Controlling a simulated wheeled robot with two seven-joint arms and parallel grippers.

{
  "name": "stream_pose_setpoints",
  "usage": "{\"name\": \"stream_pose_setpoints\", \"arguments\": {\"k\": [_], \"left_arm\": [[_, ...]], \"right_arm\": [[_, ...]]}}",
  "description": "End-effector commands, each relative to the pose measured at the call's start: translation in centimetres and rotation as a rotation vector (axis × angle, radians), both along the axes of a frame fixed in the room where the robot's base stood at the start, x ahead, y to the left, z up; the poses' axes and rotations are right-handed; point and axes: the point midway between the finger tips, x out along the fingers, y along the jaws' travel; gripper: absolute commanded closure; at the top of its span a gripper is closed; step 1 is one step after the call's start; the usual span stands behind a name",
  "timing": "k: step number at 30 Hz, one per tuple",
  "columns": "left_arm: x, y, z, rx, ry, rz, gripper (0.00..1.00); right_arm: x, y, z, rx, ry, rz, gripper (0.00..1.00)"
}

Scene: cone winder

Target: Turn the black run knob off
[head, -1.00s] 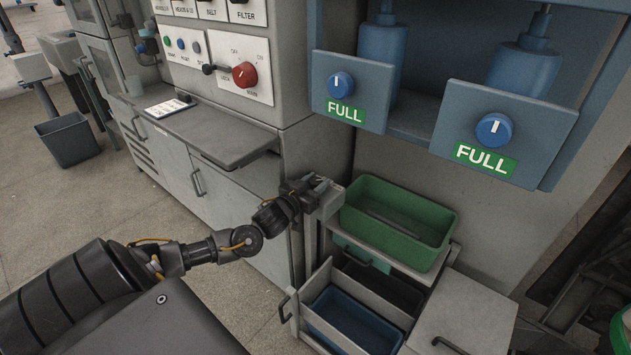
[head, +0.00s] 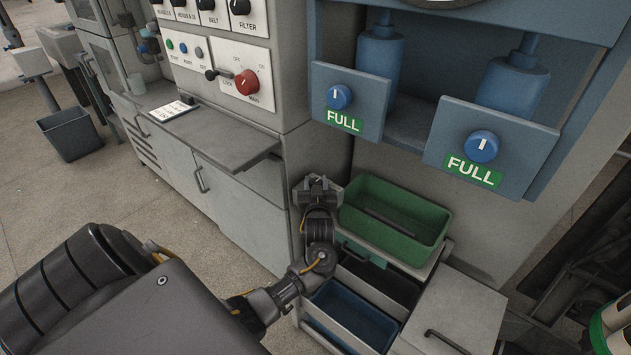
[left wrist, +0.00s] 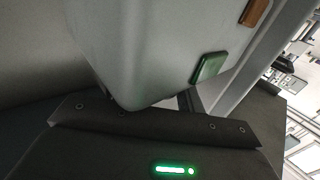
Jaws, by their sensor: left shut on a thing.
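No knob in the head view carries a readable run label, so I cannot tell which is the run knob. Black knobs (head: 207,5) line the top of the grey control panel, partly cut off, above a black lever (head: 213,74) and a red main switch (head: 246,82). My left gripper (head: 318,187) is low and right of the panel, by the green tray's left end, away from these knobs. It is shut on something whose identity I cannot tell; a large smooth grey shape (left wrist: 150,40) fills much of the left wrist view. My right gripper is out of view.
A green tray (head: 440,235) sits on a cart with an open drawer holding a blue bin (head: 355,312). A grey shelf (head: 225,140) juts out below the panel. Blue units with blue knobs (head: 481,146) marked FULL hang above.

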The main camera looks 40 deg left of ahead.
Motion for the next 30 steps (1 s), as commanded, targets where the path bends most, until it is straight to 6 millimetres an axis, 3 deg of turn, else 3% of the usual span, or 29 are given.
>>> {"name": "stream_pose_setpoints", "arguments": {"k": [20, 21, 24, 30], "left_arm": [[0.05, 0.06, 0.16, 0.001, -0.005, 0.066, 0.85], [0.05, 0.06, 0.17, 0.001, -0.005, 0.065, 0.6], [0.05, 0.07, 0.15, 0.001, -0.005, 0.065, 0.47], [0.02, 0.07, 0.09, 0.001, -0.004, 0.066, 0.44]], "right_arm": [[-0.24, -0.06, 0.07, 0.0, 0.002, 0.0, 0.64], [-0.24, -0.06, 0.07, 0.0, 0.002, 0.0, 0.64], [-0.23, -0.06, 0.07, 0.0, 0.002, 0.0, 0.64], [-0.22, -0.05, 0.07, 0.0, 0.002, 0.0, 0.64]]}}
